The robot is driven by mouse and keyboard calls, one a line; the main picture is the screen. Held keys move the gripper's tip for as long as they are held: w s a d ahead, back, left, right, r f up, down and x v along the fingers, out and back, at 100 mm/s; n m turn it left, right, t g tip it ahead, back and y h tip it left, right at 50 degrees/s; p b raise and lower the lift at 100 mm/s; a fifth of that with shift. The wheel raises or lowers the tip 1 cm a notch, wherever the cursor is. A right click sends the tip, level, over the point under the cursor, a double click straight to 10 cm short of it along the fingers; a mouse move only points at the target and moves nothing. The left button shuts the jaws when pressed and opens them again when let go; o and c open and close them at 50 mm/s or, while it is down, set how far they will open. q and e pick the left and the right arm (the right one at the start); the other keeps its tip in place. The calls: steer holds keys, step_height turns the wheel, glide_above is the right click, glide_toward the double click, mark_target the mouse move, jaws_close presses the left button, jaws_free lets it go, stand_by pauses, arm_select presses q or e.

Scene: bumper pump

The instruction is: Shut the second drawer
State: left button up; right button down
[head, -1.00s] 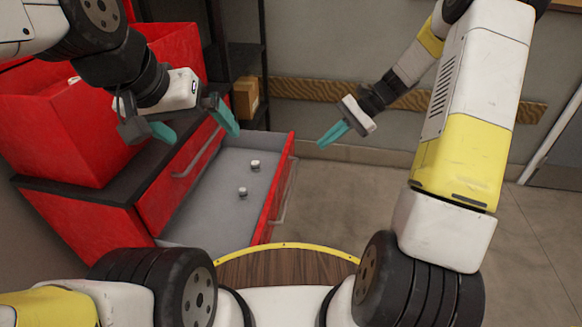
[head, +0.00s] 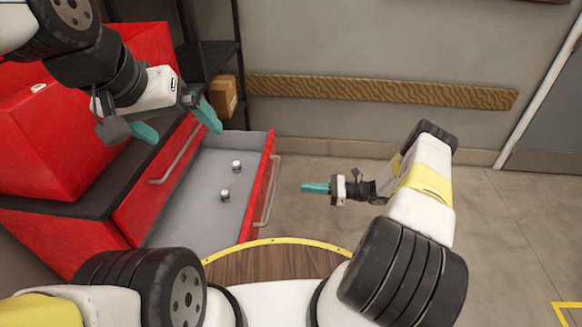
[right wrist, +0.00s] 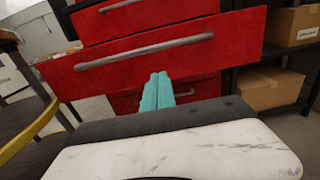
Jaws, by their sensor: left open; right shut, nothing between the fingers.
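The open drawer (head: 205,190) is pulled out of the red cabinet, below a shut drawer with its own handle (head: 176,155). It has a grey inside, a red front (head: 262,190) and a bar handle (head: 268,195). The front and handle fill much of the right wrist view (right wrist: 225,55). My right gripper (head: 305,188) is shut and empty, in front of the drawer's front and pointing at it, with a gap in the head view. Its fingers show in the right wrist view (right wrist: 158,88). My left gripper (head: 177,124) is open and empty above the cabinet side of the drawer.
Two small metallic items (head: 231,180) lie in the drawer. A red box-like body (head: 60,130) stands on the cabinet's dark top. A dark shelf with a cardboard box (head: 223,97) stands behind. Floor to the right of the drawer is clear up to the wall.

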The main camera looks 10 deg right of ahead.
mark_target(265, 185)
steer(key=a, duration=0.4)
steer(key=w+a, duration=0.1)
steer(key=a, duration=0.3)
steer(key=w+a, duration=0.1)
steer(key=a, duration=0.3)
steer(key=shift+w+a, duration=0.25)
steer(key=shift+a, duration=0.1)
